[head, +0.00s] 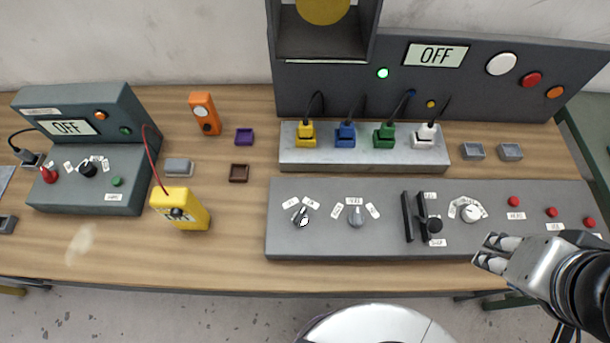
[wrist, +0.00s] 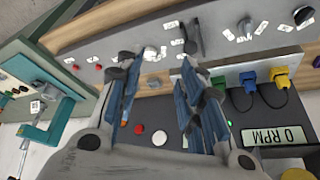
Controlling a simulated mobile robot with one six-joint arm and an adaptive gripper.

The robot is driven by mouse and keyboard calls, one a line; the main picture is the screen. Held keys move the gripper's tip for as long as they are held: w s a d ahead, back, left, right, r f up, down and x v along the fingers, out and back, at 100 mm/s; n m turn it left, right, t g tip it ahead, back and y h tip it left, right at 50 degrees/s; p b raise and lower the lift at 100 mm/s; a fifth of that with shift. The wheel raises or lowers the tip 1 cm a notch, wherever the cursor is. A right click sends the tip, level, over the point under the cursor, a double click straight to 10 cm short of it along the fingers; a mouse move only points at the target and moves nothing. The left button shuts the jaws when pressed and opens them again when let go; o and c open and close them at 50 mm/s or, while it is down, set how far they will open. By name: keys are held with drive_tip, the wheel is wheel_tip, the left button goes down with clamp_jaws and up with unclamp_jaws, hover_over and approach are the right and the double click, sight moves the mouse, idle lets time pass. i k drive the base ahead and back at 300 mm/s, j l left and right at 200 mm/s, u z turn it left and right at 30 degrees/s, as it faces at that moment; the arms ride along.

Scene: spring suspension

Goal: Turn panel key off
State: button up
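The long grey control panel (head: 390,245) lies along the front right of the bench. A small switch that looks like the key (head: 302,216) stands near the panel's left end, tilted between two labels; the label text is too small to read. A similar grey knob (head: 356,216) stands to its right. In the wrist view, the likely key (wrist: 303,15) is at the top right corner and the grey knob (wrist: 245,28) is left of it. My gripper (head: 488,252) is open and empty above the panel's front right, well right of the key. Its fingers (wrist: 162,95) are spread apart in the wrist view.
Colored plugs (head: 384,136) stand behind. A yellow meter (head: 180,208) stands left.

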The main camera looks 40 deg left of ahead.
sight(300, 219)
drive_tip(key=k+j+u, duration=0.1)
drive_tip(key=u, duration=1.5)
drive_tip(key=z, duration=0.4)
